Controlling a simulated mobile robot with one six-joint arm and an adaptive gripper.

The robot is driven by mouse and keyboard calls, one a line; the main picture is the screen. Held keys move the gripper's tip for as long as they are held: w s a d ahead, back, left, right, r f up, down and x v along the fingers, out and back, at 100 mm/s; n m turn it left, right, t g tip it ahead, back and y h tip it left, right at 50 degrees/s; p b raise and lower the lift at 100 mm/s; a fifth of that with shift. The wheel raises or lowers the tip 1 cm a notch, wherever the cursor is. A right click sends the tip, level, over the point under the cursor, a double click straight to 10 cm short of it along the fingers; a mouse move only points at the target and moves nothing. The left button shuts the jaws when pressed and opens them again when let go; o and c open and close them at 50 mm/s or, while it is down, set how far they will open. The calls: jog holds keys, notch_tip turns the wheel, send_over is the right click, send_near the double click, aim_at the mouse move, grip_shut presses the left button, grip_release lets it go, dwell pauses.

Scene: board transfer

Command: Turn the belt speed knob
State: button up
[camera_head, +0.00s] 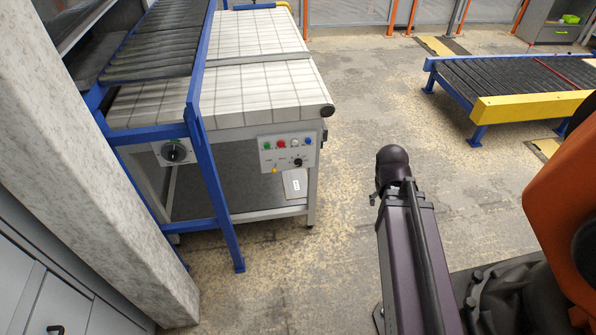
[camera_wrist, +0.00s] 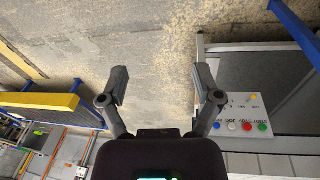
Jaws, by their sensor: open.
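A grey control panel (camera_head: 267,156) is on the end of the white-topped conveyor, with coloured buttons in a row and a small black knob (camera_head: 298,162) below them. A larger black rotary knob (camera_head: 173,151) is on a separate box to the left. I cannot read which one is marked belt speed. In the wrist view the panel (camera_wrist: 240,106) appears upside down at right, its small knob not clearly visible near the right finger. My gripper (camera_wrist: 161,84) is open and empty, fingers spread over the floor. In the head view my arm is right of the panel, apart from it.
A blue frame leg (camera_head: 222,200) stands between the two knobs. A concrete pillar (camera_head: 110,150) is at left. A low roller conveyor with a yellow end (camera_head: 530,107) is at right. Bare floor (camera_head: 345,130) lies between the conveyors.

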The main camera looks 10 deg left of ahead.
jog(key=w+f+n+t+h+b, duration=0.3)
jog(key=w+f+n+t+b, duration=0.25)
jog(key=w+f+b, duration=0.45)
jog(key=n+t+y+b, duration=0.9)
jog(key=n+t+b, duration=0.2)
jog(key=n+b, duration=2.2)
send_near(299, 165)
jog(key=s+d+m, duration=0.1)
jog(key=s, duration=0.3)
jog(key=shift+s+d+r+g+b, duration=0.1)
jog(key=shift+d+r+g+b, duration=0.05)
jog(key=shift+r+g+b, duration=0.15)
jog(key=x, duration=1.3)
jog(key=shift+w+r, duration=0.1)
jog(key=shift+w, duration=0.25)
